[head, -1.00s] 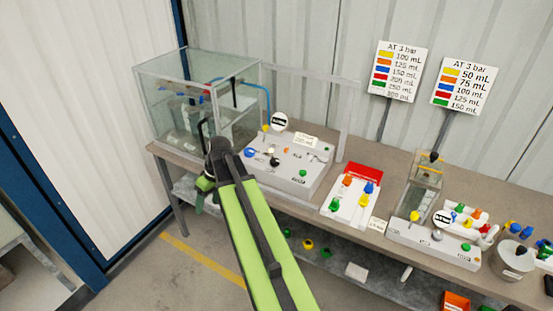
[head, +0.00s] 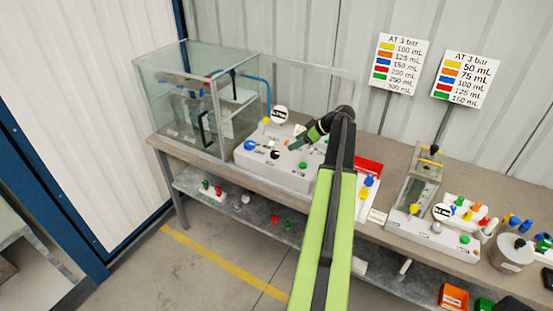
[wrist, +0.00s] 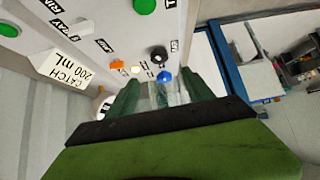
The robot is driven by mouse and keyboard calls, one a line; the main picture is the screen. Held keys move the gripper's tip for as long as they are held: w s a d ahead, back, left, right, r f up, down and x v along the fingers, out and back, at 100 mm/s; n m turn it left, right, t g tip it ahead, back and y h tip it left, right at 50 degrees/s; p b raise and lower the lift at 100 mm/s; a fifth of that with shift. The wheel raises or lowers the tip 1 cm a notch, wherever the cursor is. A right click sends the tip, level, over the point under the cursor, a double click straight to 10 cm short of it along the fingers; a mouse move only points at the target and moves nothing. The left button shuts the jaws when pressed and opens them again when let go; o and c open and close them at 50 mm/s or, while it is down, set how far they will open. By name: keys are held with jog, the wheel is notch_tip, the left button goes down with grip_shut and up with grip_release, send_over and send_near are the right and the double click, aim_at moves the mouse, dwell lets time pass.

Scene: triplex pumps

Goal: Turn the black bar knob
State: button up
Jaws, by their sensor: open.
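A black knob (head: 275,155) sits on the sloped face of the white control box (head: 285,181), between a blue knob (head: 250,145) and a green button (head: 303,165). In the wrist view the black knob (wrist: 158,55) shows ahead of the fingers, just beyond the blue knob (wrist: 165,77). The way its bar points is too small to tell. My gripper (head: 292,145) is open and empty, above the right part of the box, its fingers pointing left toward the knobs. In the wrist view my gripper (wrist: 160,82) has its fingers apart, with the blue knob seen between them.
A glass tank (head: 180,110) with a black handle stands left of the box. A round white sign (head: 279,114) rises behind the box. A red-topped panel (head: 368,168) and a second control box (head: 425,233) stand to the right. An orange knob (wrist: 117,65) is near the black one.

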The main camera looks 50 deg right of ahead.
aim_at(275, 153)
jog(key=b+x, duration=0.7)
jog(key=x, duration=0.5)
jog(key=shift+f, duration=0.15)
jog(key=shift+w+a+f, duration=0.15)
jog(key=shift+w, duration=0.15)
